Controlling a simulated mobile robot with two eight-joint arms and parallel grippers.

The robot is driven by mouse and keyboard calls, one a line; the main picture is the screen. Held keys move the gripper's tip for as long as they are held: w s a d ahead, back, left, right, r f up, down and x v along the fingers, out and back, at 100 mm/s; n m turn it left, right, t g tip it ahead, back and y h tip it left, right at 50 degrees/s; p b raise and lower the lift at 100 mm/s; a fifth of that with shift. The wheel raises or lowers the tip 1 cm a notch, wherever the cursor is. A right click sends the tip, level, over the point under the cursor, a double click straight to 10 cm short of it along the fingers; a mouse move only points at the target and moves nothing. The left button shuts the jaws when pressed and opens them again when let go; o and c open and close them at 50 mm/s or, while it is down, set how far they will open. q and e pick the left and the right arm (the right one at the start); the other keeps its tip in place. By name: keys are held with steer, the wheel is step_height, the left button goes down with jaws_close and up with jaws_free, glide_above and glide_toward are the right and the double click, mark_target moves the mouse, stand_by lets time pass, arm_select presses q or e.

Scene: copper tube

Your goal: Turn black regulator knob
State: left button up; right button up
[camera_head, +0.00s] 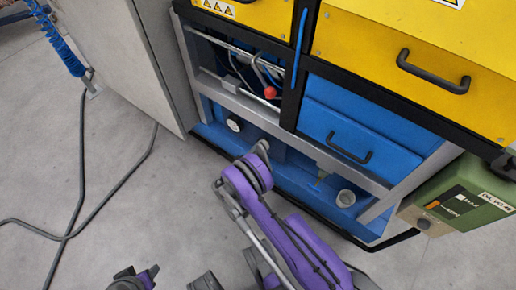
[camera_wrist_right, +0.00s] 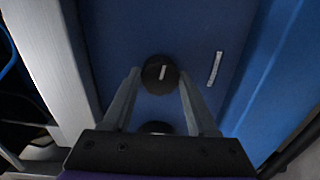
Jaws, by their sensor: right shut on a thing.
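The black regulator knob (camera_wrist_right: 154,82) is round with a short white pointer line, tilted slightly from upright in the right wrist view. It sits on a blue panel (camera_wrist_right: 120,35). My right gripper (camera_wrist_right: 160,73) has one finger on each side of the knob and is shut on it. In the head view my right gripper (camera_head: 262,147) reaches the lower blue part of the machine and the knob cannot be made out there. My left gripper does not clearly show; only purple and grey parts of mine appear at the bottom edge.
A white label strip (camera_wrist_right: 215,68) is right of the knob. A grey frame bar (camera_wrist_right: 55,70) runs to its left. A blue drawer (camera_head: 350,130), a grey cabinet door (camera_head: 120,55) and a green box (camera_head: 465,195) stand around the arm. Cables (camera_head: 80,190) lie on the floor.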

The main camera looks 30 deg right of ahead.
steer(key=o, duration=1.4)
steer(key=p+v, duration=0.2)
steer(key=v, duration=0.9)
steer(key=shift+w, duration=0.1)
